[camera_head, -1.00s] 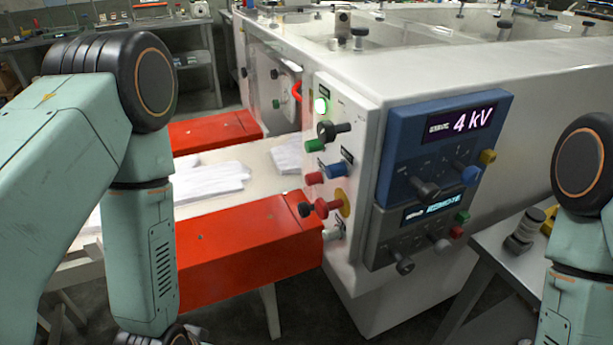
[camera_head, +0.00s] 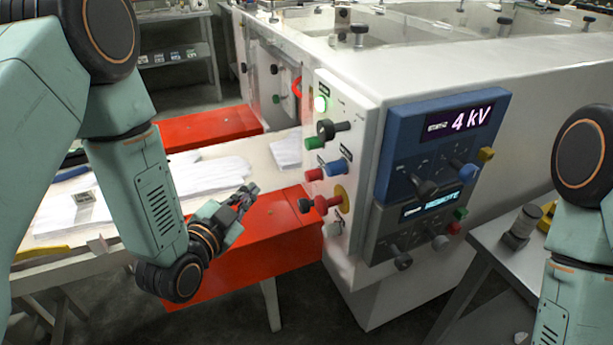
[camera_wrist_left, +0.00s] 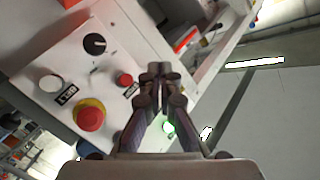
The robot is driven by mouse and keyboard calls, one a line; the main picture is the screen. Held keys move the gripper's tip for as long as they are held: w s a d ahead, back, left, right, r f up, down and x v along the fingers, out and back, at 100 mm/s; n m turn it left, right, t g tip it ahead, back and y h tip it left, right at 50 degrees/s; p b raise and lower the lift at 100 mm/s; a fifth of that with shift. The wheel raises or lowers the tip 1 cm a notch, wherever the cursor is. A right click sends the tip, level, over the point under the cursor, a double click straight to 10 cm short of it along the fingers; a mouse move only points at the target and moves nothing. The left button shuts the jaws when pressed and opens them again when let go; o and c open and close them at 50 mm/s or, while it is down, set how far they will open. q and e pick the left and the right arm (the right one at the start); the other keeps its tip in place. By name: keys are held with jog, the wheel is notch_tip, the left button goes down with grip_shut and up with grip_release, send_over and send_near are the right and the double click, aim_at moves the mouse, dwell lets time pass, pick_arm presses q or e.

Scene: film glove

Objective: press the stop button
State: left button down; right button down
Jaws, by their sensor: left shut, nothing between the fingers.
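A red mushroom button on a yellow ring (camera_head: 325,205) sticks out of the white control panel, low down. It also shows in the left wrist view (camera_wrist_left: 90,118), left of the fingers. A smaller red button (camera_head: 314,175) sits above it, and a small red button (camera_wrist_left: 125,80) shows near the fingers in the wrist view. I cannot read which label says stop. My left gripper (camera_head: 248,190) is shut and empty, apart from the panel and left of the buttons in the head view. Its fingertips (camera_wrist_left: 160,70) point past the panel in the wrist view. My right gripper is out of view.
Black knobs, a green button (camera_head: 315,143) and a blue button (camera_head: 337,167) also stick out of the panel. A blue display unit (camera_head: 440,150) reads 4 kV. A red guard (camera_head: 235,260) lies below my left gripper. A grey table (camera_head: 510,250) stands at right.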

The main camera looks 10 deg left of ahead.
aim_at(314, 175)
pick_arm(q)
jog(key=shift+d+f, duration=0.1)
dwell(0.3)
jog(key=w+d, duration=0.5)
jog(key=d, duration=0.2)
dwell(0.3)
jog(key=shift+d, duration=0.15)
dwell(1.3)
